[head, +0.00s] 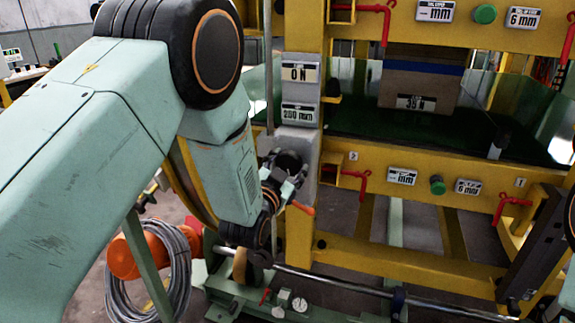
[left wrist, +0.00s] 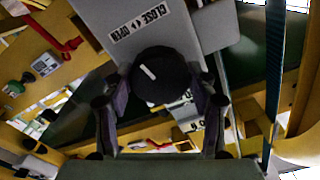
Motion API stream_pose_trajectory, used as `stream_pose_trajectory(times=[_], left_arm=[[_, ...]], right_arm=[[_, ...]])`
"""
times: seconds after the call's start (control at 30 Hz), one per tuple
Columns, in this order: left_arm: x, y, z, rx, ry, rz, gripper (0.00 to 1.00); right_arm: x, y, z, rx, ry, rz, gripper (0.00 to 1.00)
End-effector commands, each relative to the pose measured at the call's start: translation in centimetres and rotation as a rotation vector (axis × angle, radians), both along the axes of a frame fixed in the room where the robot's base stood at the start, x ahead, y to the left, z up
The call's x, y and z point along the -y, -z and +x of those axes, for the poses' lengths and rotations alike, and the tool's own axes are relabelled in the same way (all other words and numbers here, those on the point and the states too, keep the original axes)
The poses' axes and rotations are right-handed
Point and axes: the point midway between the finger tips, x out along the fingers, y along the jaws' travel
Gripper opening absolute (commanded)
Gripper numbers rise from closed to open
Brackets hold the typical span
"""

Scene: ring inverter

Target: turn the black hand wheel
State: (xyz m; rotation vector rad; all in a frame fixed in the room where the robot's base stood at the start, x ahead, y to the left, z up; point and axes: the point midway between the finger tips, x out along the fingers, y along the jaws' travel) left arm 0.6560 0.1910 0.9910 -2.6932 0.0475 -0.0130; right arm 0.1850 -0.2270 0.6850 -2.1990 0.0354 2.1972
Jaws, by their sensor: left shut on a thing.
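The black hand wheel (left wrist: 160,76) shows in the left wrist view as a round black knob with a white mark, in front of a grey plate with a "CLOSE OPEN" label (left wrist: 142,20). My left gripper (left wrist: 162,92) has a finger on each side of the wheel and is shut on it. In the head view the wheel (head: 288,161) is a dark round shape on the grey box, partly hidden by my left gripper (head: 284,178). An orange lever (head: 303,208) sticks out just below it. My right gripper is not in view.
A yellow frame (head: 430,185) with red clamp handles (head: 357,180) and green knobs (head: 437,185) stands to the right of the wheel. A grey hose coil (head: 165,275) hangs at lower left. A metal rod (head: 350,283) runs along the bottom.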

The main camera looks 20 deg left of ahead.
Motion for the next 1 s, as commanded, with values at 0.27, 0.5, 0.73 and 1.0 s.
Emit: stream_pose_trajectory(times=[0.27, 0.5, 0.73, 1.0], left_arm=[[-0.05, 0.06, 0.0, 0.001, -0.002, 0.055, 0.26], [-0.07, 0.09, 0.0, 0.005, -0.003, 0.217, 0.26], [-0.07, 0.1, 0.01, 0.013, -0.003, 0.432, 0.26], [-0.08, 0.07, 0.02, 0.022, -0.003, 0.675, 0.26]], right_arm=[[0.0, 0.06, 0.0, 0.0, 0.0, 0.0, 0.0], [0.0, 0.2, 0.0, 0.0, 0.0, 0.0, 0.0], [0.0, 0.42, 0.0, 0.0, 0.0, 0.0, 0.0], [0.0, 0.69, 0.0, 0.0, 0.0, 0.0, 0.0]])
